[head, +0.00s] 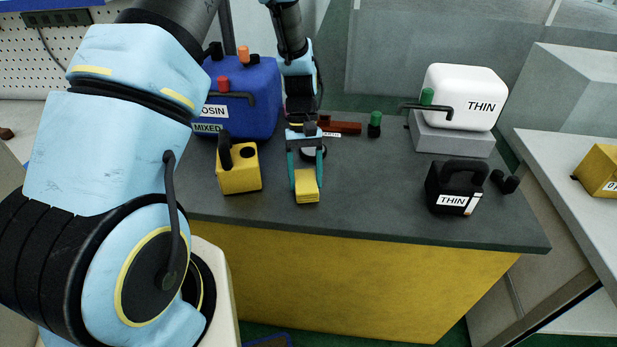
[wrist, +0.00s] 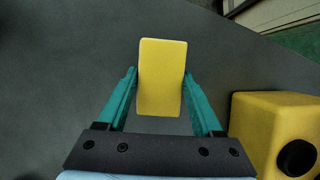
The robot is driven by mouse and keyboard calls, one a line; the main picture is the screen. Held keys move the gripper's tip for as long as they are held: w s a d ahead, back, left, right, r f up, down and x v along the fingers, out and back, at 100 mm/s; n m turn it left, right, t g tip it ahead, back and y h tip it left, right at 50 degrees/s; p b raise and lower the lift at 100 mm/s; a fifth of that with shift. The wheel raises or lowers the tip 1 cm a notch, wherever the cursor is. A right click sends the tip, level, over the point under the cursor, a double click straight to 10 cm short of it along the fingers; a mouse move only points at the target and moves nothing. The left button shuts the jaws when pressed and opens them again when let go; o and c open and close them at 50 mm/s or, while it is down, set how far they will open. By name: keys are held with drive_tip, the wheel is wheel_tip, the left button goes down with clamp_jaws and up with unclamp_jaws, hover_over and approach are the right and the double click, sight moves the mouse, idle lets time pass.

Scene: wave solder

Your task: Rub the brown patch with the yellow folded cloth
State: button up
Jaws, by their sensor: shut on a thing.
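The yellow folded cloth (head: 306,187) is a small block-like pad over the dark bench top. My gripper (head: 306,172) is shut on it, with one teal finger on each side. In the wrist view the cloth (wrist: 162,78) sits between the fingertips of my gripper (wrist: 160,76) and sticks out past them. Whether the cloth touches the bench top or hangs just above it, I cannot tell. I make out no brown patch on the bench in either view; my arm and gripper hide part of the surface.
A yellow can (head: 239,172) stands close left of my gripper. A blue tank (head: 245,80) stands behind it. A reddish-brown bar (head: 345,127) and a green-capped bottle (head: 374,128) lie behind. A black THIN can (head: 455,190) and white THIN tank (head: 462,90) stand right. The bench middle (head: 385,185) is clear.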

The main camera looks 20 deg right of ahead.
wheel_tip(320, 180, up, 3)
drive_tip(key=shift+s+d+r+p, duration=0.1)
drive_tip(key=shift+s+r+p, duration=0.05)
drive_tip(key=shift+p, duration=0.4)
drive_tip(key=shift+r+p, duration=1.85)
drive_tip(key=shift+r, duration=0.6)
